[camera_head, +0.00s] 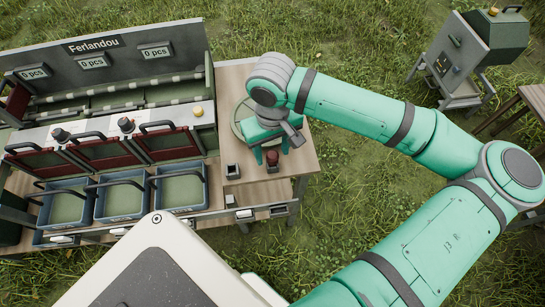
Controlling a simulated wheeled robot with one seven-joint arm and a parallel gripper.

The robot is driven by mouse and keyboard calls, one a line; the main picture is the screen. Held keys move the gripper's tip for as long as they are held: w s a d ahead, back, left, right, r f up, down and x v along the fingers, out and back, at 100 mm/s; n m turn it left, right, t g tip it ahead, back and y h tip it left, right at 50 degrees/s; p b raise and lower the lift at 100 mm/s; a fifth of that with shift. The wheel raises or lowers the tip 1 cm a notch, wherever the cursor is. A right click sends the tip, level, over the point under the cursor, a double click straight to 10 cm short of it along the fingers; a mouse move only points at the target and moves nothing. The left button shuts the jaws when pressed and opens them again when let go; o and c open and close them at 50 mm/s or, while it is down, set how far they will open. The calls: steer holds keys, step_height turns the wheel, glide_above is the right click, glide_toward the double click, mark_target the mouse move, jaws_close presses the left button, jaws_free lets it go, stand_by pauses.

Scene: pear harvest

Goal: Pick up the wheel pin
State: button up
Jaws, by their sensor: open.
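My gripper (270,151) is over the right end of the wooden table, its green fingers pointing down and apart. A small dark red piece (272,157) stands in a dark holder (273,168) just below and between the fingers in the picture. It may be the wheel pin, but it is too small to tell. I cannot tell whether the fingers touch it. My arm and gripper hide part of the round greenish plate (240,112) behind.
A second small dark holder (233,171) stands left of the gripper. The sorting machine (110,90) with red flaps and several blue bins (180,187) fills the left. Bare table (256,193) shows in front. A grey-green machine (478,50) stands on the grass at far right.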

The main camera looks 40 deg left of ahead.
mark_target(273, 155)
steer(key=shift+w+f, duration=0.1)
steer(key=shift+f, duration=1.5)
steer(key=c, duration=1.2)
steer(key=shift+r, duration=0.15)
